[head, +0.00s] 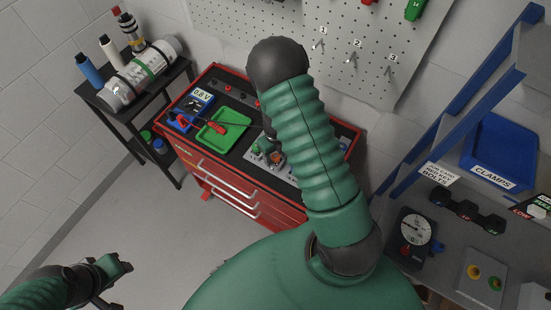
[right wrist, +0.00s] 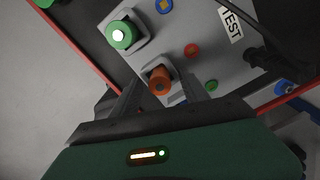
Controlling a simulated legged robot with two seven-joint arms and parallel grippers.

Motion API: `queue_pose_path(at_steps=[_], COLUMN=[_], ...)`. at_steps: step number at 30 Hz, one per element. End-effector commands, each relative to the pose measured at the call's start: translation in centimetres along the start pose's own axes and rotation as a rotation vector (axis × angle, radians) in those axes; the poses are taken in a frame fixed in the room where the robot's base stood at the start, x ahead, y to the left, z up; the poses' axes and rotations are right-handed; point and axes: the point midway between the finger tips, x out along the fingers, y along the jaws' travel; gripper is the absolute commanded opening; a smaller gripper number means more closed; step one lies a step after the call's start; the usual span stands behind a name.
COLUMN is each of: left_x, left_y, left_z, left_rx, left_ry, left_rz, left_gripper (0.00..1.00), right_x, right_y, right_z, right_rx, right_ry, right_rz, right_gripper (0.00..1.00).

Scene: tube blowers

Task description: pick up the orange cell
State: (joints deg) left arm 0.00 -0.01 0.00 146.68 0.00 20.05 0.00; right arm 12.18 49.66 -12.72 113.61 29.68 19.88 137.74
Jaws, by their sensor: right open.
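The orange cell (right wrist: 160,80) stands in a square grey holder on a grey panel in the right wrist view. It also shows small on top of the red cabinet in the head view (head: 276,157). My right gripper (right wrist: 161,97) is open, with its two fingers apart on either side of the orange cell's holder and nothing held. In the head view my right arm hides part of the panel and most of that gripper. My left gripper (head: 118,283) is at the lower left, far from the cell, with its fingers apart and empty.
A green cell (right wrist: 122,35) sits in a similar holder close by. A black cable (right wrist: 270,45) crosses the panel at right. A green tray (head: 222,128) and a blue meter (head: 197,101) share the red cabinet (head: 235,185) top. A shelf with a blue bin (head: 500,155) stands right.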

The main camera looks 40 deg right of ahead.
Motion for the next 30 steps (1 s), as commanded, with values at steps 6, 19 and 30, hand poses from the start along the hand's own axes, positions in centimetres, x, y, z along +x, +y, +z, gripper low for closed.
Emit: queue_pose_path(at_steps=[6,19,30], left_x=[-0.03,-0.03,-0.02], left_y=[0.00,0.00,0.00], left_z=[0.00,0.00,0.00], left_rx=[0.000,0.000,0.000], left_ry=[0.000,0.000,0.000], left_rz=[0.000,0.000,0.000], left_gripper=[0.40,0.40,0.40], right_x=[0.66,0.62,0.58], right_y=[-0.01,-0.01,-0.01], right_z=[0.01,0.02,0.04], right_rx=[0.000,0.000,-0.001], right_ry=[-0.001,-0.001,-0.001], right_rz=[0.000,-0.001,-0.001], right_gripper=[0.52,0.03,0.00])
